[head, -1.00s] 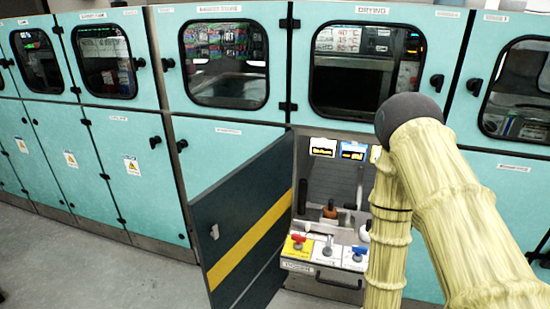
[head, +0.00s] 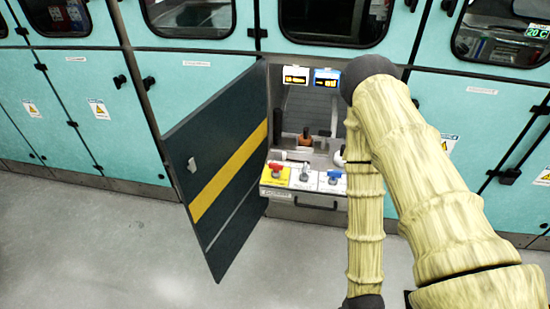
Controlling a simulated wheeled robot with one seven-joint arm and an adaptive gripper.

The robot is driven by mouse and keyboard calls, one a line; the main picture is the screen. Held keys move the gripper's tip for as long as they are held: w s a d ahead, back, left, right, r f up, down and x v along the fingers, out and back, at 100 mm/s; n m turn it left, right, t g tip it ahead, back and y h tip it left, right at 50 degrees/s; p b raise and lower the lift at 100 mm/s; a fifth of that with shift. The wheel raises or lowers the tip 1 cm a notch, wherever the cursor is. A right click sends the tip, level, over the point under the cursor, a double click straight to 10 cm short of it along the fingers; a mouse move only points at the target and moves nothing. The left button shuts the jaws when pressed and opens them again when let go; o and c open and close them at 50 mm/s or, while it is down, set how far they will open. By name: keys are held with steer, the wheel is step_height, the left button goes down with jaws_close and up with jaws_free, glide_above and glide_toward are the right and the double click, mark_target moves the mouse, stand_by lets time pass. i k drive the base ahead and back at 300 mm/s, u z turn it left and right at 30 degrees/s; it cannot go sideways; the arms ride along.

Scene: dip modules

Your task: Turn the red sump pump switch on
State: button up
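The red switch (head: 276,168) sits on a yellow plate (head: 273,179) at the left end of a small panel inside the open cabinet. A grey switch (head: 304,171) and a blue switch (head: 333,176) stand on white plates to its right. The red handle looks small, and its exact setting is hard to tell. My arm comes down the right side of the head view and covers the right part of the cabinet opening. My gripper is not in view.
A dark cabinet door (head: 222,160) with a yellow stripe stands open to the left of the panel. Brown-topped levers (head: 305,137) stand behind the switches, under small displays (head: 295,76). A drawer handle (head: 315,204) is below. The grey floor (head: 90,245) in front is clear.

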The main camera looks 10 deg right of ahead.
mark_target(277, 167)
steer(key=u, duration=0.5)
steer(key=k, duration=0.6)
steer(key=u, duration=0.8)
steer(key=i, duration=1)
steer(key=z, duration=0.75)
